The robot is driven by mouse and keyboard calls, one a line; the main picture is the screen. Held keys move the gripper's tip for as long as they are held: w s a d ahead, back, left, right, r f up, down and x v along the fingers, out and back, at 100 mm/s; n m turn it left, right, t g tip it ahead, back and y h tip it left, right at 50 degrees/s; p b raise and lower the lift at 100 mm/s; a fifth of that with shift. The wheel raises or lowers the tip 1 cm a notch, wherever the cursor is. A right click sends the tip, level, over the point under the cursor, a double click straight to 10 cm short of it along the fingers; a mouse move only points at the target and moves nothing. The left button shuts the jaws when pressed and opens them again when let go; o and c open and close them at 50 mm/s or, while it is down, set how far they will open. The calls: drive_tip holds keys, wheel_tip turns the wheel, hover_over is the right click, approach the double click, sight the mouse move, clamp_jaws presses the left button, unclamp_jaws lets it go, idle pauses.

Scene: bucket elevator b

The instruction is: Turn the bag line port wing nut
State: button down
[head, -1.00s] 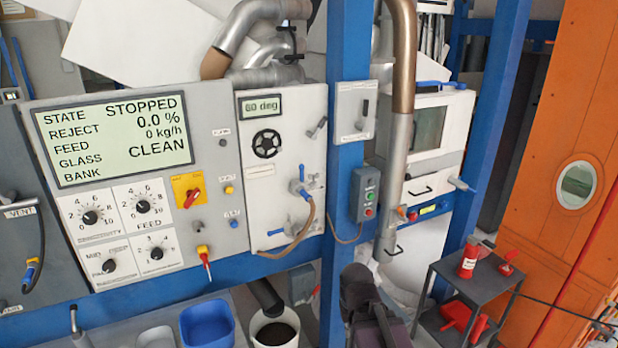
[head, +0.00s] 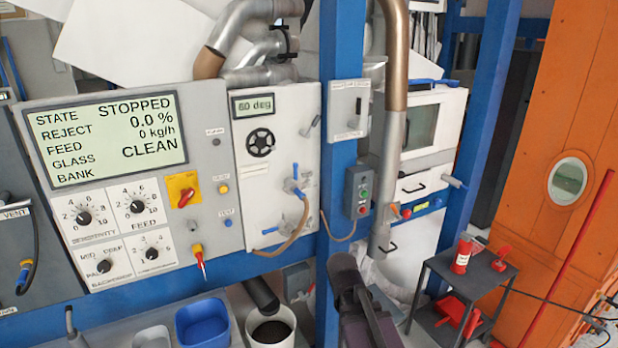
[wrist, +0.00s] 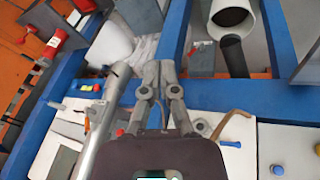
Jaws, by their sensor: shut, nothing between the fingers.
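No wing nut can be made out for certain. A light panel (head: 262,190) carries a valve with a blue lever (head: 293,187). Below it is a grey fitting (head: 291,221) with a tan hose (head: 297,235) and a blue handle (head: 270,230). In the wrist view a blue handle (wrist: 231,144) and a tan hose (wrist: 232,118) show right of my gripper. My gripper (wrist: 158,68) is shut and empty, its fingertips together, apart from the panel parts. In the head view a dark part of my arm rises at lower centre; the fingertips are not clear there.
A blue post (head: 341,190) and a metal pipe (head: 390,170) stand right of the panel. A push-button box (head: 358,191) is on the post. A white bucket (head: 253,340) and a blue bin (head: 203,325) stand below. A dark cart (head: 455,278) holds red items.

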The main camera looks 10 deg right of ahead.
sight(305, 174)
drive_tip(key=w+d+r+n+t+h+p, duration=0.1)
drive_tip(key=w+d+r+n+t+h, duration=0.15)
drive_tip(key=w+r+t, duration=0.4)
drive_tip(key=w+d+r+n+t+h, duration=0.1)
drive_tip(key=w+d+r+n+t, duration=0.25)
drive_tip(key=w+r, duration=0.55)
drive_tip(key=w+a+r+n+t+y, duration=0.2)
drive_tip(key=w+a+n+y, duration=0.2)
drive_tip(key=n, duration=0.3)
drive_tip(key=w+a+r+n+t+y+p, duration=0.1)
drive_tip(key=w+a+r+n+t+y, duration=0.1)
drive_tip(key=w+n+y, duration=0.3)
drive_tip(key=shift+a+n+y, duration=0.85)
drive_tip(key=shift+n+y, duration=0.3)
drive_tip(key=shift+n, duration=0.45)
drive_tip(key=x, duration=1.3)
drive_tip(key=shift+w+a+f, duration=0.1)
drive_tip(key=shift+w, duration=0.3)
